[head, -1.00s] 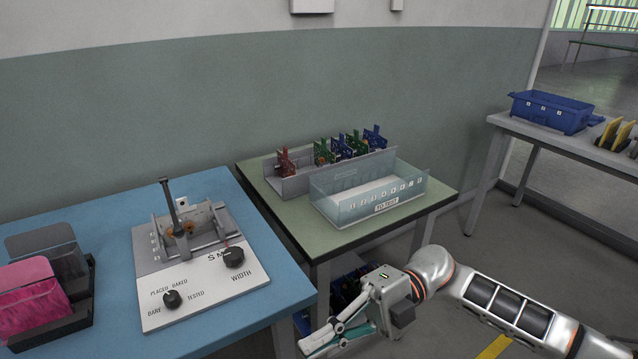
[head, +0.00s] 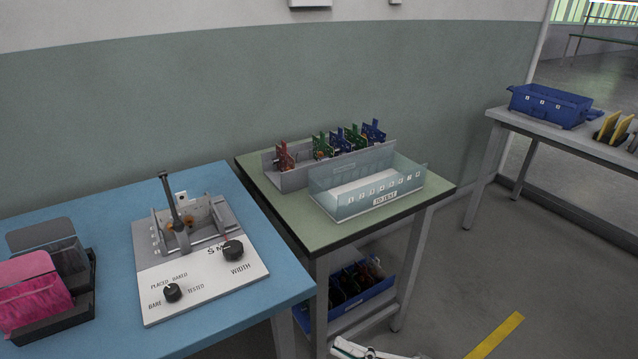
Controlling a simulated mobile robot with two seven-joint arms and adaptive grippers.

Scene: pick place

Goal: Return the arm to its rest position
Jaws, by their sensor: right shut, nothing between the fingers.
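Only a small part of my right gripper (head: 356,350) shows at the bottom edge of the head view, low in front of the green-topped table (head: 330,236). It is shut, with nothing held. Its fingertips and most of the arm are cut off by the frame. My left gripper is not in view.
A blue table (head: 230,310) at left carries a fixture with knobs (head: 205,287) and a pink-filled holder (head: 35,305). The green-topped table holds a clear bin (head: 370,200) and a rack of boards (head: 290,180). A blue bin (head: 550,106) stands far right.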

